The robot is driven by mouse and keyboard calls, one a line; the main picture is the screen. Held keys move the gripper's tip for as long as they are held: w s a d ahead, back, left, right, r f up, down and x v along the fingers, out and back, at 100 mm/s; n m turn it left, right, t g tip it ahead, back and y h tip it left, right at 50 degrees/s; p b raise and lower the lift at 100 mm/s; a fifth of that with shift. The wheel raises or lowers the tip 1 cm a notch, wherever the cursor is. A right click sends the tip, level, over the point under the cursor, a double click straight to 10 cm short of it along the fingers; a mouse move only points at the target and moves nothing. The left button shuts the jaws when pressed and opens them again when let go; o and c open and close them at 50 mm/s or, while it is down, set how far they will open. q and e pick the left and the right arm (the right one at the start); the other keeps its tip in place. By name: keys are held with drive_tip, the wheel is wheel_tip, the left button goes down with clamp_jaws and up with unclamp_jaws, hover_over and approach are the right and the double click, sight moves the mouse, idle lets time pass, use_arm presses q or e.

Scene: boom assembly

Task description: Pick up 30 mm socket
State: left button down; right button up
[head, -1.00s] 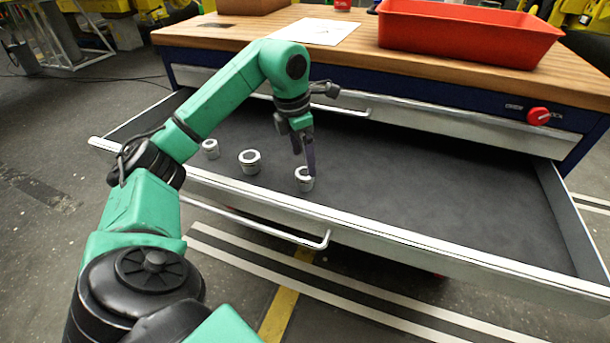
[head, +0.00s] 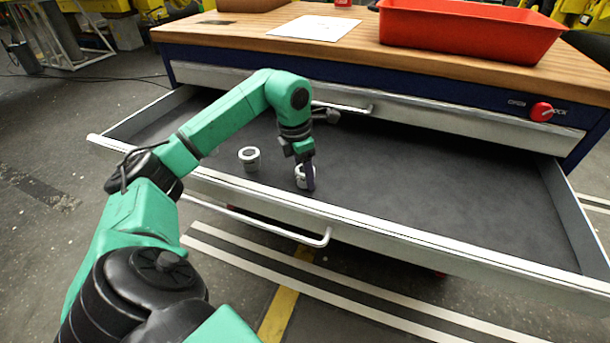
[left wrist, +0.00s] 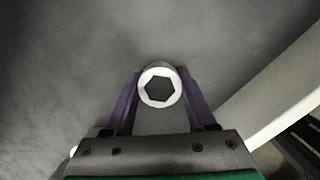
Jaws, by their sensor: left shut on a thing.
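A silver socket (head: 300,176) stands upright in the open drawer, near the drawer's front wall. In the left wrist view this socket (left wrist: 160,86) shows its hexagonal opening from above. My left gripper (head: 306,178) reaches down over it. Its two purple fingers (left wrist: 160,95) lie on either side of the socket and are shut on it. A second socket (head: 249,158) stands apart to the left in the drawer. I cannot read any size on the sockets. My right gripper is not in view.
The drawer (head: 420,185) has a dark floor with wide free room to the right. Its front wall (head: 400,238) is close to my gripper. A red bin (head: 470,35) and a white sheet (head: 315,28) lie on the wooden worktop above.

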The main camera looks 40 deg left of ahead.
use_arm(q)
drive_tip(key=shift+r, duration=0.15)
drive_tip(key=shift+r, duration=0.4)
wheel_tip(320, 180, up, 8)
drive_tip(key=shift+w+f+p, duration=0.1)
drive_tip(key=shift+f+p, duration=0.1)
drive_tip(key=shift+p, duration=0.95)
wheel_tip(320, 180, up, 12)
drive_tip(key=p, duration=0.5)
drive_tip(key=shift+f+p, duration=0.25)
drive_tip(key=shift+p, duration=0.1)
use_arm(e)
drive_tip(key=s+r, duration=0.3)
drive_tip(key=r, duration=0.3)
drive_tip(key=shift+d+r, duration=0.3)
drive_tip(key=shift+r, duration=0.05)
